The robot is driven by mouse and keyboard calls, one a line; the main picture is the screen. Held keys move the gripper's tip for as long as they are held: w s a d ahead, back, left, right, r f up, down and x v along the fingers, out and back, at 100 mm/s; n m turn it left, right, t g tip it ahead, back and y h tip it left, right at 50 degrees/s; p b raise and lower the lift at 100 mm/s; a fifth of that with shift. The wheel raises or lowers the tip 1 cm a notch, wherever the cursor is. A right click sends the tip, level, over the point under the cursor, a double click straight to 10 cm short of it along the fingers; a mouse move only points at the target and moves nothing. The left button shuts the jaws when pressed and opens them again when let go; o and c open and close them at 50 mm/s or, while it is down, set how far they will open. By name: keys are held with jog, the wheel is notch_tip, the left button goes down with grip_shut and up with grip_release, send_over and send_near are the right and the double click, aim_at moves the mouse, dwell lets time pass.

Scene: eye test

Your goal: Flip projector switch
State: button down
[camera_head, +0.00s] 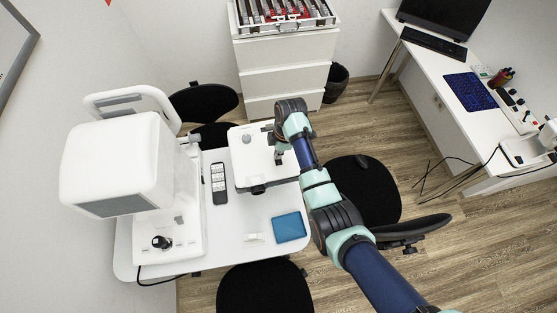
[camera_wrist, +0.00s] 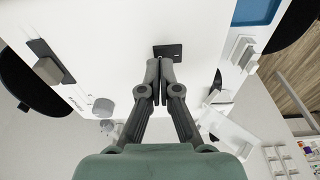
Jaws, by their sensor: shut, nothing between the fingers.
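The projector (camera_head: 250,170) is a white box on the white table, with a dark lens-like part on its near side and a grey round knob on top. In the wrist view its white top (camera_wrist: 110,40) fills much of the picture. A small dark plate, apparently the switch (camera_wrist: 173,50), lies on it just beyond my fingertips. My gripper (camera_head: 280,158) points down over the projector's right part. In the wrist view my gripper (camera_wrist: 158,78) is shut and empty, its tips close to the plate's near edge. Contact cannot be told. The head view does not show the switch clearly.
A large white eye-test machine (camera_head: 125,165) stands at the table's left. A dark remote (camera_head: 219,183), a blue box (camera_head: 289,227) and a small white item (camera_head: 253,238) lie on the table. Black chairs surround it. A drawer cabinet (camera_head: 285,65) stands behind, a desk (camera_head: 440,85) at right.

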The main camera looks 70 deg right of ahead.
jog(key=shift+f+b, duration=0.45)
jog(key=shift+f, duration=0.3)
notch_tip(320, 180, up, 7)
jog(key=p, duration=0.7)
jog(key=shift+r, duration=0.1)
dwell(0.6)
